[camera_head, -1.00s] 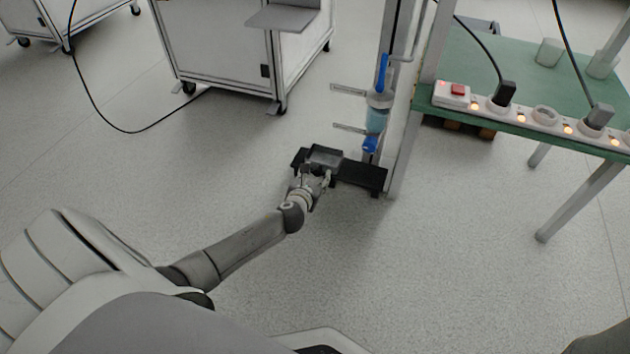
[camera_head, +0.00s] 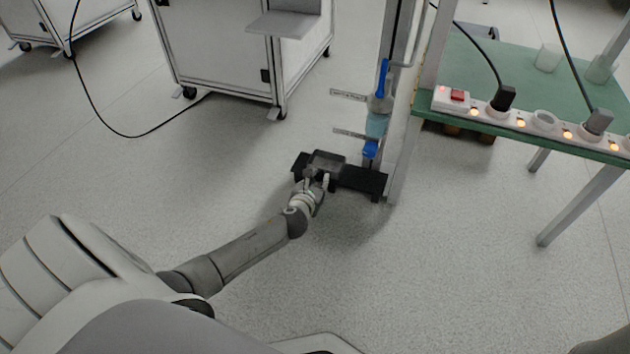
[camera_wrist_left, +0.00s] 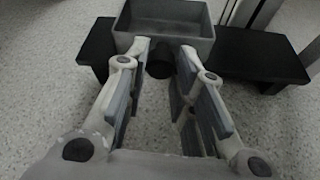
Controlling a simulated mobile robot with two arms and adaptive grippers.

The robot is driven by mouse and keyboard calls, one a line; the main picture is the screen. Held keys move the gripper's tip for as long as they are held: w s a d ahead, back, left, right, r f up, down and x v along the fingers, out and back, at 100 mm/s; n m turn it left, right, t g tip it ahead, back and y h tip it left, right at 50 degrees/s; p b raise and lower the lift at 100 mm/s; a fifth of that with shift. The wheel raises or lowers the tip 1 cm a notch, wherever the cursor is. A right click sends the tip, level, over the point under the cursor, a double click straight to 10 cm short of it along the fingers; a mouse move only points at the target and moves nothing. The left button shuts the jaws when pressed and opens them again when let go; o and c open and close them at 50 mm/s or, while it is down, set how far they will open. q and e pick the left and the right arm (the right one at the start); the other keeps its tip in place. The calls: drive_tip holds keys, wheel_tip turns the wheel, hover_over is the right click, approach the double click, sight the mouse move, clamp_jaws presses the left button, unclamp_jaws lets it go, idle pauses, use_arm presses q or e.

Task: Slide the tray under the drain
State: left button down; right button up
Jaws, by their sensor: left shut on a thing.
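The tray (camera_head: 327,158) is a small grey open box on a low black stand (camera_head: 366,180). It sits left of the drain, a blue valve (camera_head: 370,149) at the bottom of a clear filter unit on an upright post. In the left wrist view the tray (camera_wrist_left: 165,30) looks empty, with a dark round knob (camera_wrist_left: 160,63) on its near side. My left gripper (camera_head: 317,180) is shut on the knob, one finger on each side, also seen in the left wrist view (camera_wrist_left: 161,75). My right gripper is out of view.
The upright metal post (camera_head: 400,150) stands behind the stand's right end. A green table (camera_head: 470,70) with a power strip (camera_head: 545,118) is at right. A white cabinet (camera_head: 220,55) on castors stands at back left. The stand's right part is bare.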

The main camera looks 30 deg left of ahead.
use_arm(q)
drive_tip(key=w+d+p, duration=0.1)
drive_tip(key=w+d, duration=0.2)
drive_tip(key=d, duration=1)
drive_tip(key=shift+p, duration=0.35)
drive_tip(key=shift+d, duration=0.1)
drive_tip(key=c, duration=1.2)
unclamp_jaws()
drive_tip(key=v, duration=0.7)
drive_tip(key=shift+s+d, duration=0.15)
drive_tip(key=shift+s, duration=0.1)
